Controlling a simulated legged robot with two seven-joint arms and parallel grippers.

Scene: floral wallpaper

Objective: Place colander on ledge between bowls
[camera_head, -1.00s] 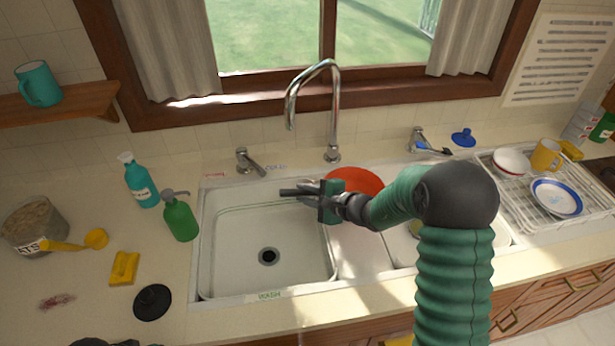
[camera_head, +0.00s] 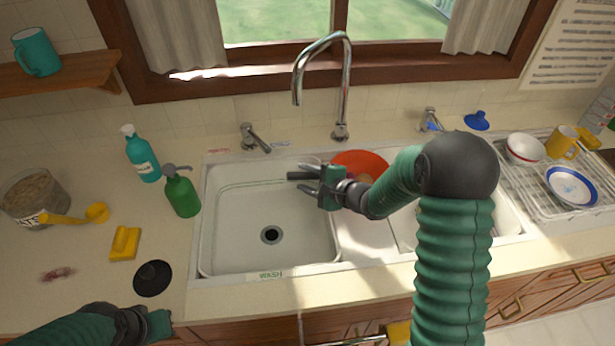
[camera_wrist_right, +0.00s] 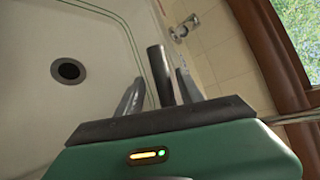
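An orange-red round vessel (camera_head: 360,163), which looks like the colander, sits at the back of the ledge (camera_head: 362,238) between the two sink bowls. My right gripper and forearm hide part of it. The left bowl (camera_head: 235,220) is empty; my arm partly covers the right bowl (camera_head: 405,225). My right gripper (camera_head: 304,177) hangs over the left bowl's right back part, pointing left. In the right wrist view its two fingers (camera_wrist_right: 160,88) are spread, with a dark rod between them; whether the rod belongs to the gripper is unclear. My left gripper (camera_head: 160,325) is at the counter's front edge, fingers not distinguishable.
The faucet (camera_head: 340,90) rises behind the sink. Soap bottles (camera_head: 181,192), a yellow sponge (camera_head: 125,243), a black stopper (camera_head: 153,278) and a tin (camera_head: 35,195) stand left. A dish rack (camera_head: 540,190) with crockery is right.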

